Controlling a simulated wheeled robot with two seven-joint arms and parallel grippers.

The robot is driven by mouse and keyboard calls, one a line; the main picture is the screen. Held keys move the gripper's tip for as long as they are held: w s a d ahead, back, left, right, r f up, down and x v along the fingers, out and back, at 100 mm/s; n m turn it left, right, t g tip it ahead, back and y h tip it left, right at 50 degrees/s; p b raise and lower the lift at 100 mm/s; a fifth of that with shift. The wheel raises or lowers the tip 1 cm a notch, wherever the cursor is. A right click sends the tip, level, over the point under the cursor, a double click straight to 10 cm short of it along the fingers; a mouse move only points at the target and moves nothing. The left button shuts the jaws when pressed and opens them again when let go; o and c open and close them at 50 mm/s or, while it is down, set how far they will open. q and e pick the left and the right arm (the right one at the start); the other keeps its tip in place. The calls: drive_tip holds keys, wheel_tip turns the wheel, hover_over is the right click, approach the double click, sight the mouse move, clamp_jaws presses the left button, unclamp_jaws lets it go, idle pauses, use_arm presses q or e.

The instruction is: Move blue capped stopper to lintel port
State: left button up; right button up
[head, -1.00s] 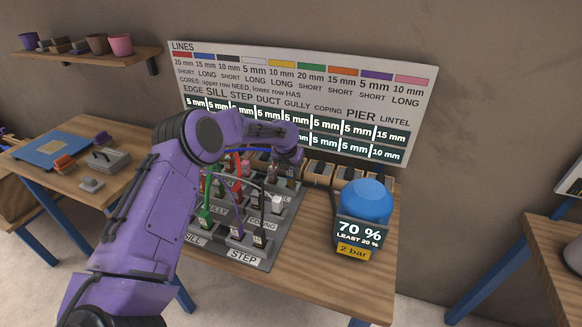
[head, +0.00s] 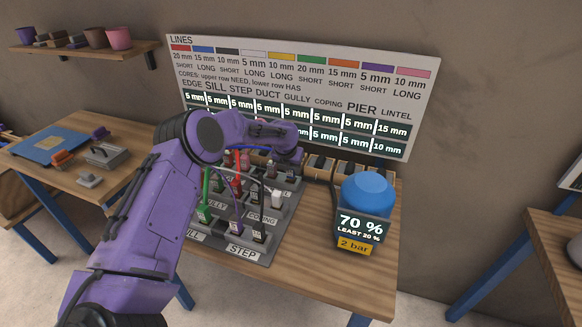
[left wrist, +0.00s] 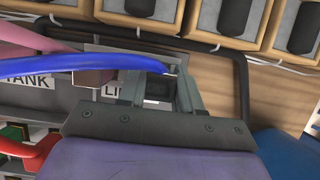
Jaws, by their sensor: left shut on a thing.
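My left gripper (head: 285,158) is over the back right part of the grey port board (head: 256,258). In the left wrist view its fingers (left wrist: 160,90) are shut on a small dark piece. A blue hose (left wrist: 85,66) runs in from the left and ends at the fingers. The held piece is mostly hidden, so I cannot tell whether its cap is blue or whether it sits in a port. A label starting "LI" (left wrist: 112,90) shows just left of the fingers; the port beside it is hidden. My right gripper is not in view.
Several other hoses and plugs, such as a green plug (head: 204,215) and a white one (head: 277,198), stand on the board. Wooden blocks with dark inserts (head: 345,170) line the back. A blue dome (head: 367,190) with a 70 % display stands right. The table's front right is clear.

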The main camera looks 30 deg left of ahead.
use_arm(q)
drive_tip(key=shift+f+b, duration=0.3)
drive_tip(key=shift+f, duration=0.2)
drive_tip(key=o, duration=1.1)
drive_tip(key=shift+o, duration=0.2)
drive_tip(key=shift+r, duration=0.1)
drive_tip(key=b+v, duration=0.2)
drive_tip(key=v, duration=0.8)
drive_tip(key=shift+r, duration=0.2)
drive_tip(key=shift+s, duration=0.2)
